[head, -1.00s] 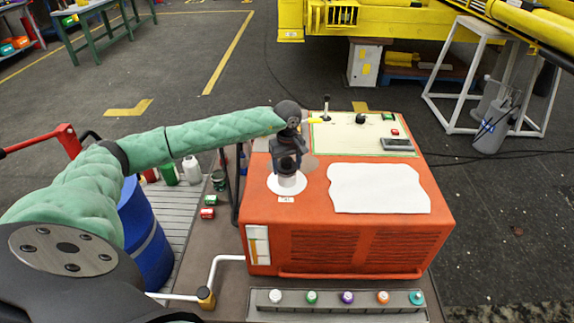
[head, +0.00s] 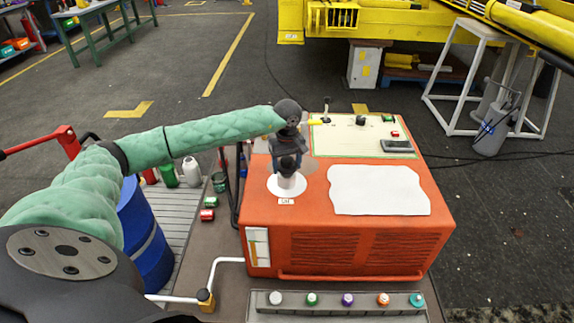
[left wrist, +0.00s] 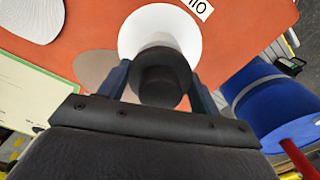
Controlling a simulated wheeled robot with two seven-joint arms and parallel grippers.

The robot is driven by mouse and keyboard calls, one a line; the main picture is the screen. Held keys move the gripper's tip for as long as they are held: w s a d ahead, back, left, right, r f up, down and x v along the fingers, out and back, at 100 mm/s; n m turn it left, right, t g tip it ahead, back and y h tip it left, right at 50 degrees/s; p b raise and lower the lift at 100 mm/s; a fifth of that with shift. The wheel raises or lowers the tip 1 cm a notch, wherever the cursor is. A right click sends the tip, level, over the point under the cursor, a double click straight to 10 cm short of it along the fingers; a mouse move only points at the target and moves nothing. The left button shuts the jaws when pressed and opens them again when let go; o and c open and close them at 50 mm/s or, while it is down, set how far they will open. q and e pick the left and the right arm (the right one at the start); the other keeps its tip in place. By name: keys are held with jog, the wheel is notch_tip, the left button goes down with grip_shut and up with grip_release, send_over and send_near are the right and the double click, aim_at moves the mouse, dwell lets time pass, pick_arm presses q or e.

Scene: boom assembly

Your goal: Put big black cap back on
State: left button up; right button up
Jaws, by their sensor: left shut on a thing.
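The big black cap (head: 287,164) is at the white filler neck on top of the orange machine (head: 300,230). My left gripper (head: 287,158) points down over the neck and is shut on the cap. In the left wrist view the black cap (left wrist: 161,80) sits between the two fingers, over the white neck and its round white base (left wrist: 145,25). The cap looks roughly in line with the neck; whether it is fully seated cannot be told. My right gripper is not in view.
A blank white sheet (head: 378,190) and a panel with levers (head: 365,135) are on the machine top. A tray with several coloured caps (head: 335,308) lies in front. A blue barrel (head: 145,240) and small bottles stand to the left.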

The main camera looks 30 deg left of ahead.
aim_at(287, 159)
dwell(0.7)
pick_arm(q)
jog(key=shift+s+f+b, duration=0.1)
jog(key=shift+f+b, duration=0.7)
jog(key=shift+b, duration=0.1)
jog(key=o, duration=0.7)
jog(key=shift+o, duration=0.3)
jog(key=shift+d+f, duration=0.1)
jog(key=shift+f, duration=0.05)
jog(key=shift+s+f, duration=0.15)
jog(key=shift+r, duration=0.9)
jog(key=shift+w+r+p, duration=0.2)
jog(key=shift+r+p, duration=1.25)
jog(key=shift+r, duration=3.45)
